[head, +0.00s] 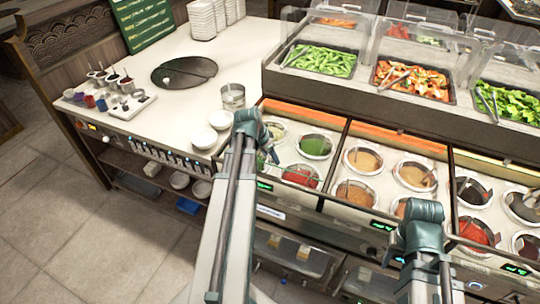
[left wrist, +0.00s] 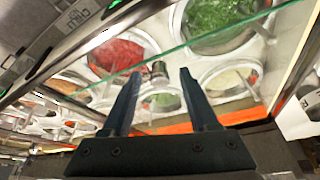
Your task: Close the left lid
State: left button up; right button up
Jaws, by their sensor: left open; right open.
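The left sauce well (head: 316,170) holds round pots of red, green and pale sauce. I cannot clearly make out its left lid in the head view. In the left wrist view a clear pane with a greenish edge (left wrist: 232,25) runs slantwise across the pots; it may be this lid. My left gripper (head: 273,156) is over the left side of this well, and its two fingers (left wrist: 161,73) are apart with nothing held between them. My right gripper (head: 398,260) is low at the front of the counter, near the right well; its fingers are hard to see.
Middle (head: 385,175) and right (head: 490,215) sauce wells lie beside the left one. Behind them stand clear-covered food trays (head: 325,60). The white counter (head: 130,65) has free room.

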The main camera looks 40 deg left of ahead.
pick_arm(q)
jog(key=shift+r, duration=0.1)
pick_arm(e)
jog(key=shift+r, duration=0.15)
pick_arm(q)
jog(key=p+v, duration=1.2)
jog(key=v, duration=0.1)
jog(key=shift+s+r+p, duration=0.15)
jog(key=shift+r+p, duration=0.1)
jog(key=shift+p, duration=0.15)
pick_arm(e)
notch_tip(320, 180, up, 12)
jog(key=shift+r, duration=0.25)
